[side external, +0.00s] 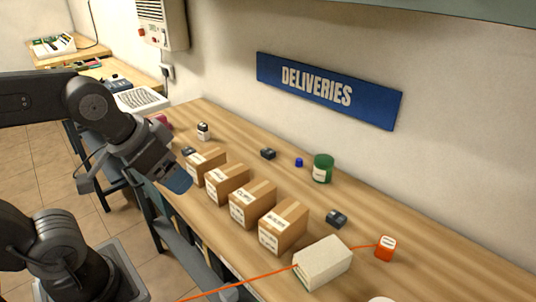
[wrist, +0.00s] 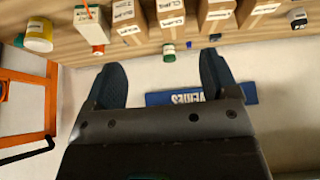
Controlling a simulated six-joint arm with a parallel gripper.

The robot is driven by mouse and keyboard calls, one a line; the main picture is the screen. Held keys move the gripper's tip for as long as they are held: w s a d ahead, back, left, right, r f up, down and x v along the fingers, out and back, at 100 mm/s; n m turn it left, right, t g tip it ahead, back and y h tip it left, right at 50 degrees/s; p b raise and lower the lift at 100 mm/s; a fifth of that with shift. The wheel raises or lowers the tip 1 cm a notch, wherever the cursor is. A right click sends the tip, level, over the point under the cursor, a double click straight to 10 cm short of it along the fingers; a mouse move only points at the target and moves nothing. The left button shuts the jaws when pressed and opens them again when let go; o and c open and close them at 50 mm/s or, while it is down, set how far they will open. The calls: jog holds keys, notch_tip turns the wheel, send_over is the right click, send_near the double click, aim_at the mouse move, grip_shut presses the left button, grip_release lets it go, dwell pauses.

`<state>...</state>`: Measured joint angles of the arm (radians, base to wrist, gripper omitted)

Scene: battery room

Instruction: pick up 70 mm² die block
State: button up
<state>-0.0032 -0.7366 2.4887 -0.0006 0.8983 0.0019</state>
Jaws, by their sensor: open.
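My gripper (side external: 178,182) is tilted down at the bench's front left edge, apart from the blocks. In the wrist view my gripper (wrist: 160,68) has its two fingers spread with nothing between them.
Several labelled cartons (side external: 253,203) stand in a row beside a white box (side external: 322,262). A blue sign (side external: 327,90) hangs on the wall.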

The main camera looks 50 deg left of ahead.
jog(key=w+a+r, duration=0.1)
jog(key=w+a, duration=0.1)
jog(key=w, duration=0.5)
jog(key=w+a+r, duration=0.2)
jog(key=w, duration=0.6)
jog(key=n+y, duration=0.1)
jog(key=n, duration=0.1)
send_over(268, 150)
jog(key=s, duration=0.2)
jog(key=shift+g, duration=0.4)
jog(key=f, duration=2)
jog(key=shift+s+d+f, duration=0.2)
jog(key=shift+d+f, duration=0.05)
jog(key=shift+f, duration=0.1)
jog(key=shift+s+x, duration=0.1)
jog(key=shift+x, duration=1.4)
jog(key=shift+s+x, duration=0.15)
jog(key=shift+x, duration=1.35)
jog(key=c, duration=1.3)
